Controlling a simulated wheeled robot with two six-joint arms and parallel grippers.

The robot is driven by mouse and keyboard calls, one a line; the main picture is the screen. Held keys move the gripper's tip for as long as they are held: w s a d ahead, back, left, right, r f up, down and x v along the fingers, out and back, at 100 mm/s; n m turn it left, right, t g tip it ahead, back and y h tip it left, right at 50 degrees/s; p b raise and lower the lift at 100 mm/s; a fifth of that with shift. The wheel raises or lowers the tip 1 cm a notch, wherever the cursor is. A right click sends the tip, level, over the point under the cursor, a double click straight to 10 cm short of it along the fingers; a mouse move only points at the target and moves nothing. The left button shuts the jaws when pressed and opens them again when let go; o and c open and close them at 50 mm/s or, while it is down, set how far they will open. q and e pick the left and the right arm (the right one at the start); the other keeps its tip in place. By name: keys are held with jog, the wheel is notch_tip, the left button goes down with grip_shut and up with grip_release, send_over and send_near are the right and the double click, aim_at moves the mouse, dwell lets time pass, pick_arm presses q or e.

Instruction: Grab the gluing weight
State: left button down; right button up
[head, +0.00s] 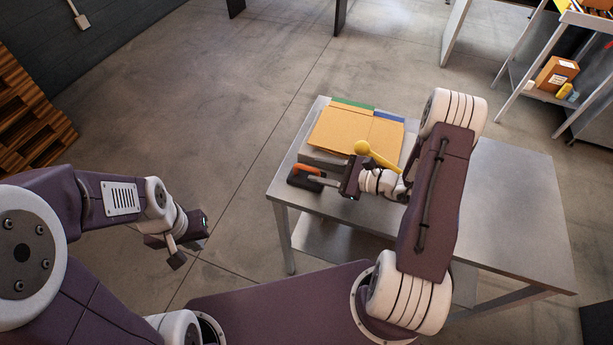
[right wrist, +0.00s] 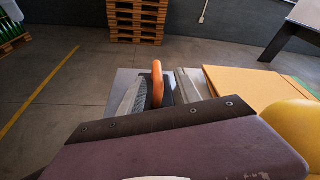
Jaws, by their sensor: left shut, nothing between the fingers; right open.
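The gluing weight (head: 299,182), a dark block with an orange handle (head: 308,169), sits at the left end of the metal table. My right gripper (head: 325,181) is open and reaches leftward at the weight, close to the handle. I cannot tell whether a finger touches it. My left gripper (head: 178,260) is shut and empty, well left of the table over the floor.
The metal table (head: 510,190) is bare on its right side. Tan folders or boards (head: 345,130) with green and blue edges lie behind the weight. A yellow round-headed tool (head: 362,148) lies beside my right wrist. A shelf cart (head: 545,105) stands at the far right.

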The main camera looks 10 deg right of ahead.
aim_at(313, 170)
jog(key=x, duration=0.4)
jog(key=shift+a+f+p, duration=0.1)
jog(key=shift+a+p, duration=0.3)
jog(key=shift+a, duration=0.05)
jog(key=shift+d, duration=0.1)
grip_shut()
dwell(0.8)
